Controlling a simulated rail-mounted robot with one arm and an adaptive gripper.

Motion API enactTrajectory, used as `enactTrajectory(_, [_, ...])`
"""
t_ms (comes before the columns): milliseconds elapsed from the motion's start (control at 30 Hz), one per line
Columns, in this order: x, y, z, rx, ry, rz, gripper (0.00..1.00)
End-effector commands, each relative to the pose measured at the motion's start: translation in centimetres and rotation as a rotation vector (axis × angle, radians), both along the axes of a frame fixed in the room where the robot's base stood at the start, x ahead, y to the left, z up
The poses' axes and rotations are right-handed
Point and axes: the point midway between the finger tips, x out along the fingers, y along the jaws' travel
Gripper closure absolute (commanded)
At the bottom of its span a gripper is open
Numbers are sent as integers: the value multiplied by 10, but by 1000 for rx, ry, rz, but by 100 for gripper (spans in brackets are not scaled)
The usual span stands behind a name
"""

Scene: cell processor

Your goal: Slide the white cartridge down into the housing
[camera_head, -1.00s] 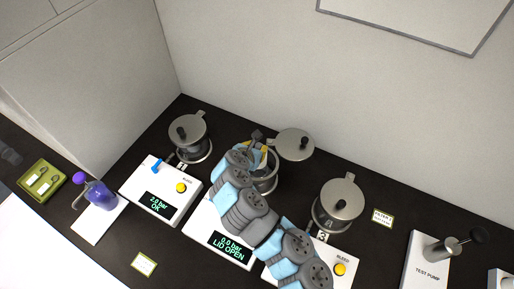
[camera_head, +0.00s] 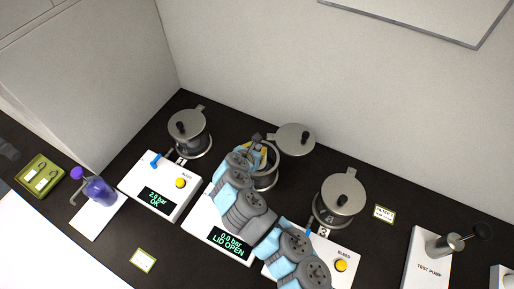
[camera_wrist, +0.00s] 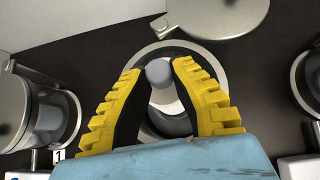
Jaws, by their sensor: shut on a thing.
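My gripper (camera_wrist: 158,80) has yellow ribbed fingers with dark pads. In the wrist view its fingertips close on the grey-white round top of the white cartridge (camera_wrist: 159,72), above the open housing (camera_wrist: 150,133). In the head view my arm covers most of the gripper and the cartridge; the housing (camera_head: 266,181) shows as a metal-rimmed cylinder around them. The housing's lid (camera_head: 295,139) is swung open to the right. How deep the cartridge sits in the housing cannot be told.
Closed housings stand at left (camera_head: 188,127) and right (camera_head: 343,193). The middle control box (camera_head: 212,222) reads 0.0 bar, LID OPEN; the left box (camera_head: 160,185) reads 2.0 bar, OK. A purple bottle (camera_head: 100,192), a green tray (camera_head: 40,177) and a test pump (camera_head: 430,258) stand at the sides.

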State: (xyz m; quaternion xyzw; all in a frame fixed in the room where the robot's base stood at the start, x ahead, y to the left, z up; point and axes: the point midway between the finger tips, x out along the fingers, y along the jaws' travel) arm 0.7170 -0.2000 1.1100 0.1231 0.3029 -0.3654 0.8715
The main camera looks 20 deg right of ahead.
Motion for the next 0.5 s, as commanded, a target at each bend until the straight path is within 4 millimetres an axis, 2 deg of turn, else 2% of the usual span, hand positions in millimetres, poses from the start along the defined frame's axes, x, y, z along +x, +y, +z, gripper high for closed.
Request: enactTrajectory(500, [0, 0, -3, 0, 0, -1, 100])
